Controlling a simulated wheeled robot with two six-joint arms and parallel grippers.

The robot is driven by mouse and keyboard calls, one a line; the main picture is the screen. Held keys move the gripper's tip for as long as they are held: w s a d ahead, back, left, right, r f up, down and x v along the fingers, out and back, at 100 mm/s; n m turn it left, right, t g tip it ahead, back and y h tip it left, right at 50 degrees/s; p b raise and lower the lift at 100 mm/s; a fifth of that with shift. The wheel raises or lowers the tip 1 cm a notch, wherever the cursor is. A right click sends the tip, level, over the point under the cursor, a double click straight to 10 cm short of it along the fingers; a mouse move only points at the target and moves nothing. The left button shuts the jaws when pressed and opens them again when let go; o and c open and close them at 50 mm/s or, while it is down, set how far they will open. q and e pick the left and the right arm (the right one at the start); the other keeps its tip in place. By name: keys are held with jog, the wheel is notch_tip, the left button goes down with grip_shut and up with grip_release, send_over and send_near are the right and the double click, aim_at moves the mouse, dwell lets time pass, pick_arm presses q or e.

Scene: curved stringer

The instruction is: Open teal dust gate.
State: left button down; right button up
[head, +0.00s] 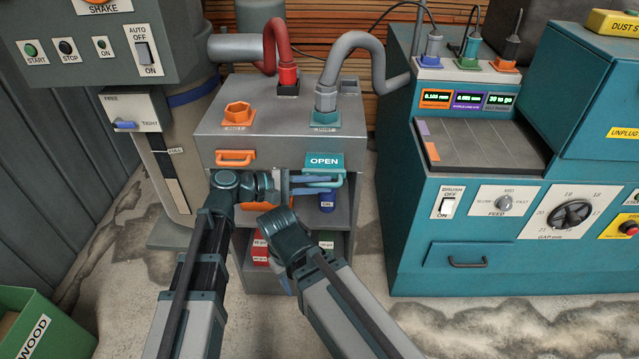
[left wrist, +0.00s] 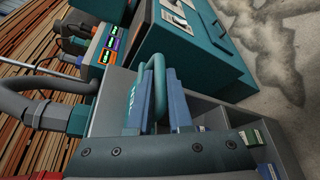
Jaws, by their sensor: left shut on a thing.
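The teal dust gate (head: 323,161) is a small plate marked OPEN on the upper right front of the grey cabinet. Its teal bar handle (head: 338,180) sticks out below the sign. My left gripper (head: 318,184) reaches across from the left, with its blue fingers at the handle. In the left wrist view the handle (left wrist: 159,68) passes between the two fingers (left wrist: 159,100), which are shut on it. The fingers cover part of the handle and plate. The end of my right arm shows in front of the cabinet, but its fingers are not visible.
An orange handle (head: 235,157) sits left on the grey cabinet (head: 225,125). A grey hose (head: 376,62) enters the teal port (head: 325,118) on top. Shelves below hold several small boxes. A teal machine (head: 405,190) stands close on the right, and a green wood bin (head: 35,325) at lower left.

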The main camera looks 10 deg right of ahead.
pick_arm(q)
jog(key=shift+w, duration=0.1)
jog(key=c, duration=1.1)
grip_release()
jog(key=p+v, duration=0.3)
jog(key=v, duration=1.1)
jog(key=shift+f, duration=0.15)
